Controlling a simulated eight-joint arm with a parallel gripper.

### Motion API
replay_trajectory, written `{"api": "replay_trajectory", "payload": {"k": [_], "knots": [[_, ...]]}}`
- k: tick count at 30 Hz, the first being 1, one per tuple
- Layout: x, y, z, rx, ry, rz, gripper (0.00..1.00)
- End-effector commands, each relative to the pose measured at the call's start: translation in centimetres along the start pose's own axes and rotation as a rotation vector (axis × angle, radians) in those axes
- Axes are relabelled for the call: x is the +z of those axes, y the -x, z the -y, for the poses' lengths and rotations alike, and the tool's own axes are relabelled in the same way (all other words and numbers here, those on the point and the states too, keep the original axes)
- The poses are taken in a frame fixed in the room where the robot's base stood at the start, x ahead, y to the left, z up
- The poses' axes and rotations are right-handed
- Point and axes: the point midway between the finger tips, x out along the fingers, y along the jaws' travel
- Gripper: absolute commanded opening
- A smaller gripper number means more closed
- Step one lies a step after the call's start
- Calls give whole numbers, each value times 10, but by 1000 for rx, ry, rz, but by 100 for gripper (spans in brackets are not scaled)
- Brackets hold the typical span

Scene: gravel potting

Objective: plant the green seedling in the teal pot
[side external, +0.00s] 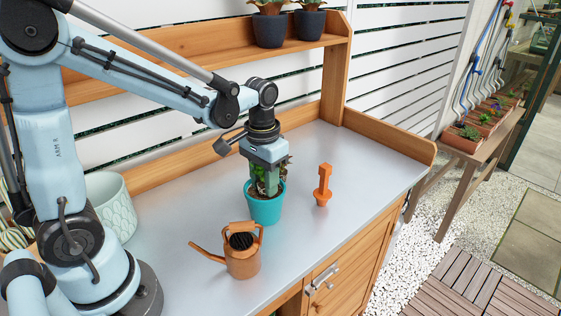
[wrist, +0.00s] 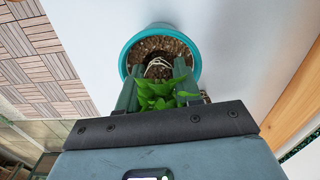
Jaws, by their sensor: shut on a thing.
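The teal pot (side external: 264,209) stands upright on the grey bench top, and its rim (wrist: 127,52) shows in the wrist view. It holds brown soil with a dark hole near the middle. My gripper (side external: 265,186) points down over the pot, its fingertips around rim height. In the wrist view my gripper (wrist: 156,78) is shut on the green seedling (wrist: 157,94), with the leaves between the fingers. The seedling's pale roots (wrist: 159,64) show over the hole. I cannot tell how deep they reach. In the side view the fingers hide most of the seedling.
A copper watering can (side external: 242,258) stands in front of the pot, and an orange tool (side external: 322,186) stands to its right. A pale patterned pot (side external: 112,205) is at left. Dark potted plants (side external: 270,28) sit on the shelf behind. The bench's right end is clear.

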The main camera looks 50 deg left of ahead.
Motion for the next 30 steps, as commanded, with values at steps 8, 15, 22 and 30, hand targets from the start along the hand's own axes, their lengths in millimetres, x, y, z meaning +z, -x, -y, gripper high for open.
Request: {"api": "replay_trajectory", "payload": {"k": [8, 15, 22, 30], "knots": [[0, -4, 0, 0, 0, 0, 5], [0, -4, 0, 0, 0, 0, 64], [0, -4, 0, 0, 0, 0, 64], [0, -4, 0, 0, 0, 0, 64]]}}
